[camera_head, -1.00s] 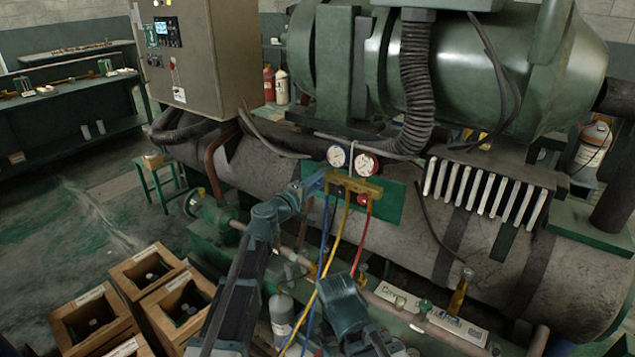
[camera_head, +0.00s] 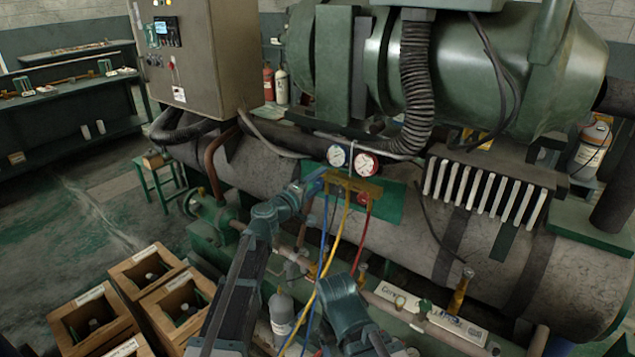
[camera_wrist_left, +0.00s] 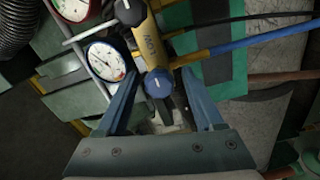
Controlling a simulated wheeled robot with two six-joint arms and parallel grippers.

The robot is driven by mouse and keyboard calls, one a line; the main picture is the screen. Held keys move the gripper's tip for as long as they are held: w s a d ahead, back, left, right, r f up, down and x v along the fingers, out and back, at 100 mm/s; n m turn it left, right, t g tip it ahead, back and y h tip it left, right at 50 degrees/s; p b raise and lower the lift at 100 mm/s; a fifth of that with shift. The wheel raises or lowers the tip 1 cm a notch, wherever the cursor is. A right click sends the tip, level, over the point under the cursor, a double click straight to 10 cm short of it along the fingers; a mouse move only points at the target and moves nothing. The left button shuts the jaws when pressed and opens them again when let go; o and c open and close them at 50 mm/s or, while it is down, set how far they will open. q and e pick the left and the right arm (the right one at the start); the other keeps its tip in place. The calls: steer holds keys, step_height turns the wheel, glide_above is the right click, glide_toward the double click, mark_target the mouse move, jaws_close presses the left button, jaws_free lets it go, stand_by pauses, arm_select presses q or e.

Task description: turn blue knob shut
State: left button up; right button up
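The brass gauge manifold (camera_head: 352,184) hangs in front of the grey tank, with two round dials above it and blue, yellow and red hoses below. My left gripper (camera_head: 318,180) is at the manifold's left end and hides the blue knob there in the head view. In the left wrist view the blue knob (camera_wrist_left: 158,84), round with a white mark, sits on the end of the yellow manifold body (camera_wrist_left: 149,45). The fingers of my left gripper (camera_wrist_left: 160,82) stand on either side of it, with small gaps visible. The right gripper's fingers do not show.
A red knob (camera_head: 363,198) is at the manifold's right side. A blue-rimmed dial (camera_head: 337,156) and a red-rimmed dial (camera_head: 367,164) are close above. A blue hose (camera_wrist_left: 250,40) runs off right in the wrist view. Wooden crates (camera_head: 92,318) stand at lower left.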

arm_select(q)
steer(key=v, duration=1.3)
steer(key=shift+s+a, duration=0.3)
